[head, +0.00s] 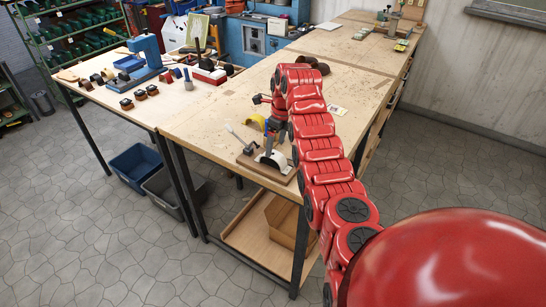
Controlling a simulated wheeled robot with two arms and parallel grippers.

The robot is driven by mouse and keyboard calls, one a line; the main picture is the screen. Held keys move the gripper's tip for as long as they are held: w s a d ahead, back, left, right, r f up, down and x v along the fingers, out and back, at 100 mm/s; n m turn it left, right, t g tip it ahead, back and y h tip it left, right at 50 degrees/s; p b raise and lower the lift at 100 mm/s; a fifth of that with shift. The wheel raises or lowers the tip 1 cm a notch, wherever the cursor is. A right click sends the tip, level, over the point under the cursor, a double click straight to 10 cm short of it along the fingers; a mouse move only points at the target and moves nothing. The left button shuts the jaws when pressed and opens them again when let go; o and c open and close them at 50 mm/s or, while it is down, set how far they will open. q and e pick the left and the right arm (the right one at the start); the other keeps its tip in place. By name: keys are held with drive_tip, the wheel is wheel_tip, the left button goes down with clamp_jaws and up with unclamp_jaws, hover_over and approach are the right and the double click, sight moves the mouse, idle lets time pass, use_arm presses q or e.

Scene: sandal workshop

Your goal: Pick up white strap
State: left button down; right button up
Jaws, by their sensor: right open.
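A small white curved piece (273,161), which may be the white strap, sits on a wooden block at the near edge of the middle table. I cannot tell for sure that it is a strap. My right gripper (262,101) is small at the end of my red arm, over the middle table. It is open, and I see nothing held in it. It is behind the white piece and apart from it. My arm hides part of the table to the right. My left gripper is not in view.
A yellow curved piece (257,119) and a lever tool (236,136) stand close to my right gripper. A white card (337,109) lies right of my arm. The left table (100,92) holds tools and several straps. The middle table's far part is mostly clear.

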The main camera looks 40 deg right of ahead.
sight(273, 154)
drive_tip(key=shift+f+p, duration=0.3)
drive_tip(key=f, duration=0.1)
drive_tip(key=f+p, duration=0.2)
drive_tip(key=shift+w+a+f, duration=0.1)
drive_tip(key=shift+w+a, duration=0.15)
drive_tip(key=shift+w, duration=0.05)
drive_tip(key=shift+w+f, duration=0.15)
drive_tip(key=shift+f, duration=0.65)
clamp_jaws()
